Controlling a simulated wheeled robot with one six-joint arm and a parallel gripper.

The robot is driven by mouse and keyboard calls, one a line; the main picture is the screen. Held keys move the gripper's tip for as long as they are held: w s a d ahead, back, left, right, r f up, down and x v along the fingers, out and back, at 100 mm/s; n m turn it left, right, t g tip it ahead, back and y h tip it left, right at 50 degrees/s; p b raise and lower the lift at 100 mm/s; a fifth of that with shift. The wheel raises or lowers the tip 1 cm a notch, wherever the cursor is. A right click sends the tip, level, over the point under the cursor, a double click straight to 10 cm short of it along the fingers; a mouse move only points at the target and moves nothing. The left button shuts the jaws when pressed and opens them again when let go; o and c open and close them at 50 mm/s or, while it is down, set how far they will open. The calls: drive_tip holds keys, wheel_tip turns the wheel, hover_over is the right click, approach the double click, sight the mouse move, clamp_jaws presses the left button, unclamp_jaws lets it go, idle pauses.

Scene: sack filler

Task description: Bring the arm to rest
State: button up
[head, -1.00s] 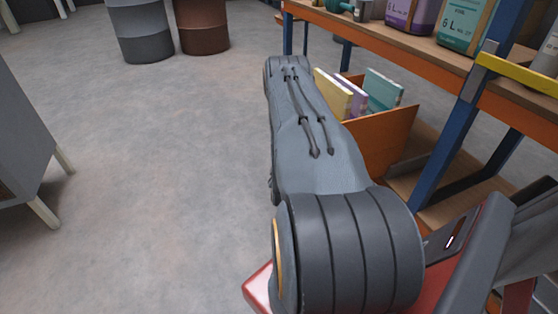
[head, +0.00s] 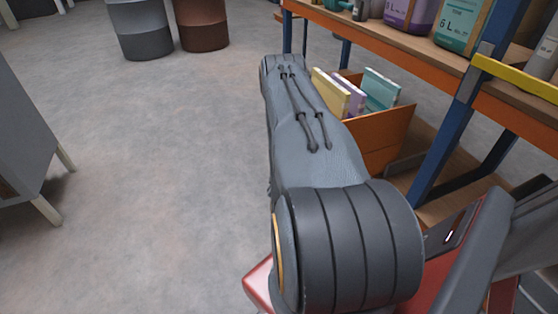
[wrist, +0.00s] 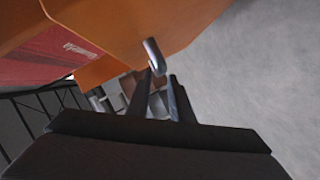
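My arm (head: 315,160) reaches forward from the lower right of the head view, its forearm pointing away above the floor. The far end of the arm hides my gripper in that view. In the wrist view, my gripper (wrist: 161,75) shows two dark fingers with a gap between their tips. I see nothing held between them. A short metal handle (wrist: 153,57) on an orange surface (wrist: 130,30) appears just past the fingertips; I cannot tell whether they touch it.
An orange bin (head: 385,135) with several upright coloured packs stands right beside my forearm. A blue-and-orange shelf (head: 400,40) with containers is on the right. A grey cabinet (head: 25,130) stands left. Grey (head: 142,28) and brown (head: 202,25) drums stand at the back. Floor left of the arm is clear.

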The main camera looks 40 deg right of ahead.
drive_tip(key=shift+s+a+r, duration=0.1)
drive_tip(key=shift+s+a, duration=0.25)
drive_tip(key=shift+s, duration=0.05)
